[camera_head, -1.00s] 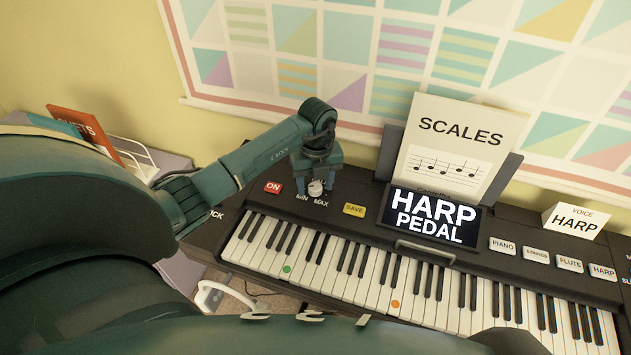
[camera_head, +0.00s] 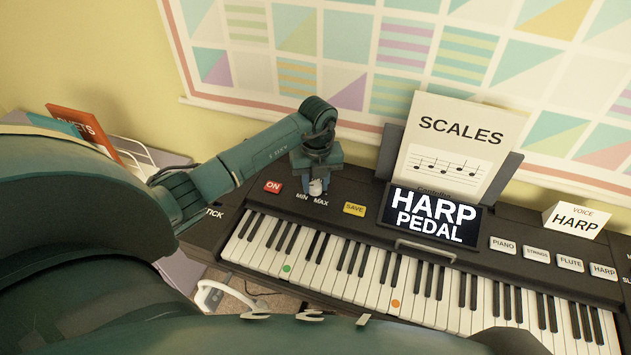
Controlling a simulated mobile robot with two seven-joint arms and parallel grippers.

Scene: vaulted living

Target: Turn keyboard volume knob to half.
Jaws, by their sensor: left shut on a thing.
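The keyboard (camera_head: 360,213) is black with white and black keys. Its volume knob (camera_head: 316,188) is small and pale, between the MIN and MAX labels at the upper left of the panel. My left gripper (camera_head: 317,183) reaches down from above and is shut on the knob. The fingers and wrist hide most of the knob, so its pointer's direction cannot be told. My right gripper is not in view.
A red ON button (camera_head: 273,187) and yellow SAVE button (camera_head: 354,209) flank the knob. A screen (camera_head: 433,216) reads HARP PEDAL, with a SCALES sheet (camera_head: 453,145) behind it. A VOICE HARP card (camera_head: 574,220) stands at right.

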